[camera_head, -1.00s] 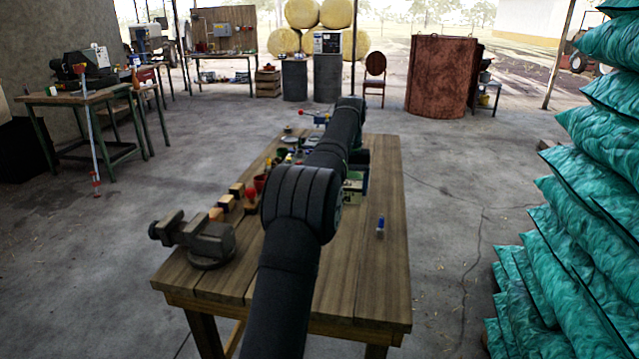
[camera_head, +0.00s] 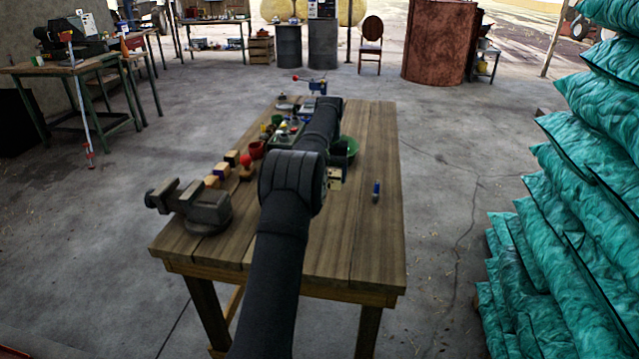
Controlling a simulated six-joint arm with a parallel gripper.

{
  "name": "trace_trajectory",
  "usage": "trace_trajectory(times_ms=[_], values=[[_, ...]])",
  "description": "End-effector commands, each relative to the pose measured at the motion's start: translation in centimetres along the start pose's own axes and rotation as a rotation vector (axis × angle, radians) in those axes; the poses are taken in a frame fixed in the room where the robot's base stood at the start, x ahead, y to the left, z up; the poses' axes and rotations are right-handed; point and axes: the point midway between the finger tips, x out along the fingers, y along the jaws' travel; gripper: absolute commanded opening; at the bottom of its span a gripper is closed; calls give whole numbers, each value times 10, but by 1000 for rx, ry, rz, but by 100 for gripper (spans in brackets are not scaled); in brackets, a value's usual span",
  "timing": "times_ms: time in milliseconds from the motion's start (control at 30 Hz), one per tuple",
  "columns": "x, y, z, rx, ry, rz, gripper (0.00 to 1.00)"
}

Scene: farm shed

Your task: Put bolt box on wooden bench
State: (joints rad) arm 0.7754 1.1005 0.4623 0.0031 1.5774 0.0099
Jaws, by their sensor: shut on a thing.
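The wooden bench (camera_head: 372,225) stands in front of me, with my dark arm reaching out over it. My gripper (camera_head: 338,160) is mostly hidden behind my forearm; only a dark part shows on its right side. It is shut on a small box with a pale yellowish face (camera_head: 335,179), which I take to be the bolt box. Part of the box is hidden by my elbow. I cannot tell whether it touches the bench top.
A vise (camera_head: 200,207) sits at the bench's left front corner. Wooden blocks (camera_head: 222,170), a red cup (camera_head: 256,150) and small items line the left side. A green bowl (camera_head: 349,146) is behind my gripper. A blue bottle (camera_head: 376,191) stands right. Teal sacks (camera_head: 560,240) are piled beyond bare floor.

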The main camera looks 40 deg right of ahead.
Motion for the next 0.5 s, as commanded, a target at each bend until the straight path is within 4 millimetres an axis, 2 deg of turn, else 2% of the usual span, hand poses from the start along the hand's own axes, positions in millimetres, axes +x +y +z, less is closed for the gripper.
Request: trace_trajectory(times_ms=[33, 200, 367, 500], values=[[6, -10, -5, -4, 1, 0, 45], [16, -25, -13, -1, 2, 0, 45], [23, -28, -14, 0, 1, 0, 45], [42, -28, -14, 0, -2, 0, 45]])
